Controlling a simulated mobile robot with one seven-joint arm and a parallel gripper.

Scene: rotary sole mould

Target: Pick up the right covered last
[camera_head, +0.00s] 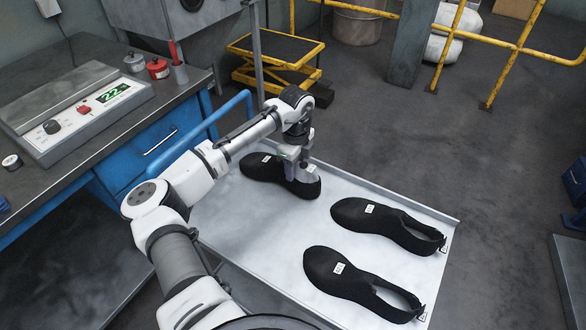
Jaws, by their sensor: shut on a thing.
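A black covered last (264,167) with a small white label is at the far left of the pale tray top (270,235). A grey upper part shows at its right end. My gripper (303,172) points down at that end and is shut on the grey part. The fingertips are partly lost against it. I cannot tell whether the sole touches the tray top or hangs just above it.
Two black uppers with white labels lie on the tray's right half, a far one (385,222) and a near one (350,280). A blue workbench (150,135) with a control box (80,108) stands left. A blue rail (205,130) runs beside the tray. Yellow railings stand behind.

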